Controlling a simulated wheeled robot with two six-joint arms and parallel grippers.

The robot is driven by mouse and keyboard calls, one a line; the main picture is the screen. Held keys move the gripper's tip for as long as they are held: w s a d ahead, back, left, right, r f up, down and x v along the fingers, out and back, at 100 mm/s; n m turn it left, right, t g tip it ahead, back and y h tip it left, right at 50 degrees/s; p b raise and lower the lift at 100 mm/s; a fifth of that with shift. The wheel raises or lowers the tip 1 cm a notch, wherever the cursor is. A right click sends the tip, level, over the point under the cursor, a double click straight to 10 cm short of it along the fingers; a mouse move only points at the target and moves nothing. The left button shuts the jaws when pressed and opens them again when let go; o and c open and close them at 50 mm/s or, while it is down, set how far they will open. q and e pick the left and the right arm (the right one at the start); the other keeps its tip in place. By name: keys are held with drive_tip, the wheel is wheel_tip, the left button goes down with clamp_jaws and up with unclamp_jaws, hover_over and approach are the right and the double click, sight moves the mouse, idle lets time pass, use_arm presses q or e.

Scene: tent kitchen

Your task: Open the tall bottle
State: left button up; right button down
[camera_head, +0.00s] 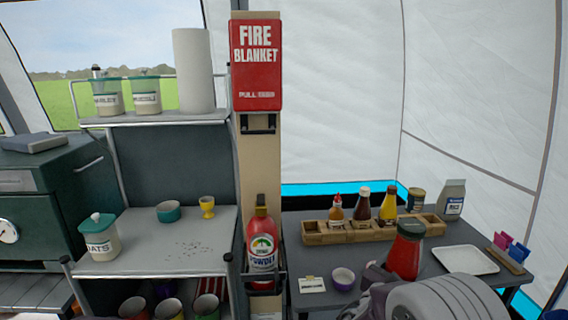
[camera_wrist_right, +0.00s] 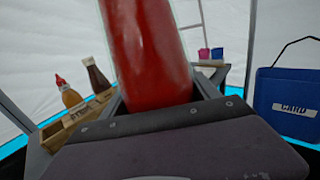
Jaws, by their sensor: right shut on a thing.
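A tall red bottle (camera_head: 406,256) with a dark green cap (camera_head: 411,229) stands out above the right side of the dark table, cap upward and slightly tilted. The cap is on it. My right gripper (camera_head: 385,276) is shut on its lower part; my own arm hides the bottle's base, so I cannot tell whether it touches the table. In the right wrist view the red bottle (camera_wrist_right: 152,55) rises between the fingers, and its top is out of the picture. My left gripper is not in view.
A wooden caddy (camera_head: 314,232) holds a small red-capped bottle (camera_head: 336,210), a brown bottle (camera_head: 362,206) and a yellow bottle (camera_head: 388,207). A fire extinguisher (camera_head: 262,245) stands left.

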drive_tip(key=s+a+f+m+g+h, duration=0.1)
drive_tip(key=s+a+f, duration=0.3)
drive_tip(key=f, duration=0.4)
drive_tip(key=s+a+f, duration=0.4)
drive_tip(key=f, duration=0.4)
drive_tip(key=s+a+f+m+g+h, duration=0.1)
drive_tip(key=s+a+f, duration=0.3)
drive_tip(key=f, duration=0.5)
wheel_tip(320, 180, up, 19)
drive_tip(key=p, duration=1.8)
drive_tip(key=shift+s+d, duration=0.25)
drive_tip(key=shift+d, duration=0.15)
drive_tip(key=shift+y, duration=0.3)
